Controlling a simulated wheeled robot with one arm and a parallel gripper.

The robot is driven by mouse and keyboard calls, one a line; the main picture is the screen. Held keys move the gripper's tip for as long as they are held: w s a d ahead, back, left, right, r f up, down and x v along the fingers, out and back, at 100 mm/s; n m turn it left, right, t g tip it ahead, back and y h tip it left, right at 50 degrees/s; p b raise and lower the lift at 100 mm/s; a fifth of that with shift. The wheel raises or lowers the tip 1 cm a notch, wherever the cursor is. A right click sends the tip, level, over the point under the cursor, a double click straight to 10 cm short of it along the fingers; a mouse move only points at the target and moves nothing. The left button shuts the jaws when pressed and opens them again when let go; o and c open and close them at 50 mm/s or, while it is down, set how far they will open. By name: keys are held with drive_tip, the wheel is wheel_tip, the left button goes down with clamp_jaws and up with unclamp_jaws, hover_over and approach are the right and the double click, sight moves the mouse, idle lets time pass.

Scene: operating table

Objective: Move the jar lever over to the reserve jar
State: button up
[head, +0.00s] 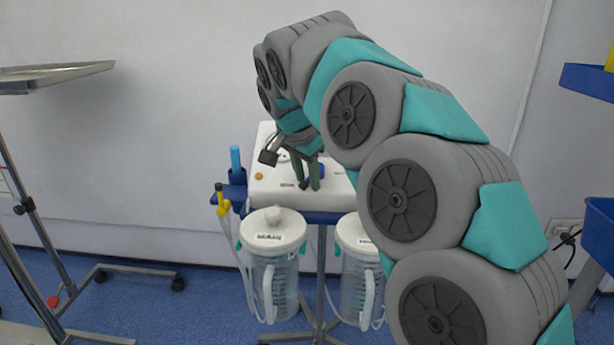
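The suction unit (270,190) is a white box on a blue-edged stand. A blue part (319,171), which looks like the jar lever, shows on its front face, partly hidden by my gripper. My gripper (308,185) points down at this blue part, with its two dark green fingers a little apart. I cannot tell whether they touch or hold it. Two clear jars with white lids hang below, a left jar (272,280) and a right jar (355,275). The lid labels are too small to read, so I cannot tell which is the reserve jar.
My arm covers the right side and part of the right jar. A blue cylinder (236,160) and a yellow-tipped tube (222,200) are at the unit's left. A metal tray stand (50,76) is at far left, blue shelves (588,82) at far right.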

clamp_jaws()
drive_tip(key=shift+d, duration=0.1)
idle(0.4)
drive_tip(key=n, duration=0.2)
drive_tip(key=d+n+p, duration=0.1)
drive_tip(key=shift+s+f+n+t+h, duration=0.2)
drive_tip(key=shift+s+n+t+h, duration=0.1)
drive_tip(key=shift+h, duration=0.1)
drive_tip(key=n, duration=0.2)
drive_tip(key=shift+s+d+n+p, duration=0.1)
drive_tip(key=shift+d+n+p, duration=0.2)
drive_tip(key=shift+d+p, duration=0.1)
drive_tip(key=n, duration=0.1)
drive_tip(key=d+n+t+p, duration=0.1)
drive_tip(key=n, duration=0.1)
drive_tip(key=shift+h, duration=0.4)
drive_tip(key=n+p, duration=0.1)
drive_tip(key=d+n, duration=0.1)
drive_tip(key=n, duration=0.1)
drive_tip(key=shift+r+t+p, duration=0.1)
drive_tip(key=shift+t+p, duration=0.25)
drive_tip(key=shift+t, duration=0.05)
drive_tip(key=shift+w+n, duration=0.2)
drive_tip(key=shift+n, duration=0.3)
